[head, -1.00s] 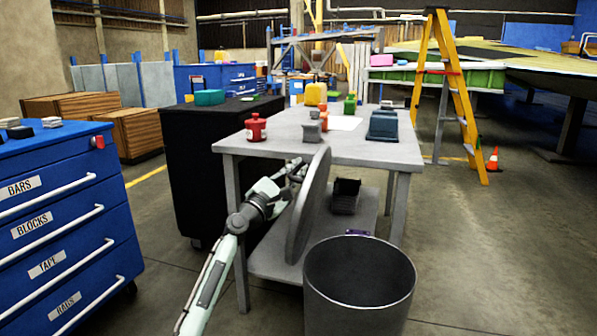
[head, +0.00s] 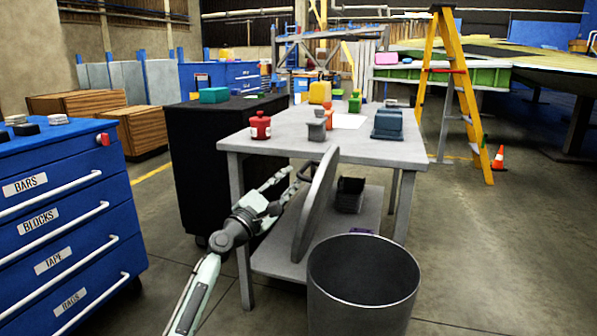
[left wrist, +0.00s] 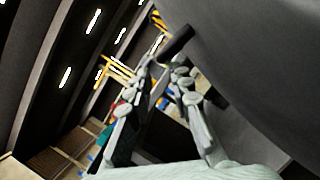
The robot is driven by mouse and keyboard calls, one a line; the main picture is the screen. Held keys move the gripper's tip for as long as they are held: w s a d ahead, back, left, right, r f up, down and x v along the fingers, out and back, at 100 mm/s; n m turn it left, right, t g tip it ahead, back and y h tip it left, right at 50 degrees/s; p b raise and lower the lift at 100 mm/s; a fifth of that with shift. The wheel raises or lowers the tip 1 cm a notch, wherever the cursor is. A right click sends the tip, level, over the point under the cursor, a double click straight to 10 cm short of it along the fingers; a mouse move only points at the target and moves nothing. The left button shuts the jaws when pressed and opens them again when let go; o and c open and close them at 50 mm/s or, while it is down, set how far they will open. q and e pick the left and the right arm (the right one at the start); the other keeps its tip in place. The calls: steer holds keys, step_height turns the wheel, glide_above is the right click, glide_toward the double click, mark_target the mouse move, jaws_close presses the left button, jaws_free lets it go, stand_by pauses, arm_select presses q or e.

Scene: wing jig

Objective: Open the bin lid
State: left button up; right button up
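The bin (head: 362,295) is a grey metal cylinder at the front, its mouth uncovered. Its round grey lid (head: 316,205) stands steeply on edge at the left of the rim, tilted a little. My left gripper (head: 297,177) is left of the lid, by its upper part, with its fingers spread apart. In the left wrist view the lid (left wrist: 260,65) fills the upper right. Its dark bar handle (left wrist: 176,44) lies at the tips of my left gripper (left wrist: 165,68), with a gap between the fingers. My right gripper is out of view.
A grey table (head: 350,150) with a lower shelf stands close behind the bin, carrying a red canister (head: 260,126) and a blue-grey box (head: 387,125). A blue drawer cabinet (head: 60,215) is at left, a yellow ladder (head: 466,100) behind.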

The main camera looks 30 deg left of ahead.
arm_select(q)
steer(key=v, duration=0.6)
steer(key=shift+d, duration=0.1)
stand_by(0.3)
